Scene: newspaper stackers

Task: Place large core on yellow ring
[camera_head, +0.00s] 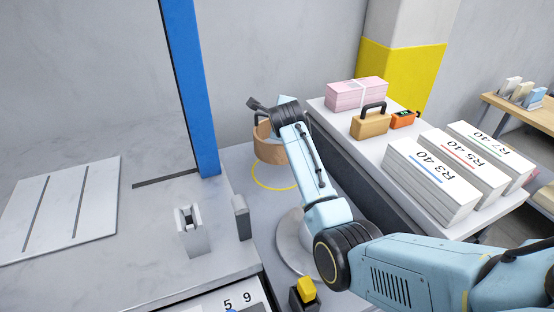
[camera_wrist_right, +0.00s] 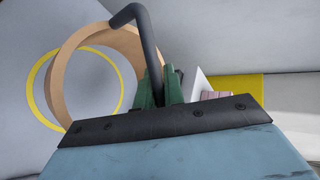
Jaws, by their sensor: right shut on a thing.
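The large core (camera_head: 268,150) is a tan, hollow cylinder with a black handle, held at the end of my right arm. My right gripper (camera_wrist_right: 160,92) is shut at the black handle; its green fingers show in the wrist view. The yellow ring (camera_head: 253,181) is a thin circle marked on the grey surface. In the head view the core appears just above and behind the ring. In the wrist view the core (camera_wrist_right: 66,70) overlaps the ring (camera_wrist_right: 31,88) but sits off-centre to its right. The core's exact height is unclear. My left gripper is not in view.
A blue post (camera_head: 190,90) stands left of the core. A white table (camera_head: 340,130) on the right carries a pink bundle (camera_head: 357,94), a wooden block with a black handle (camera_head: 370,122), an orange device (camera_head: 404,119) and white paper stacks (camera_head: 430,180). A wall stands behind.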

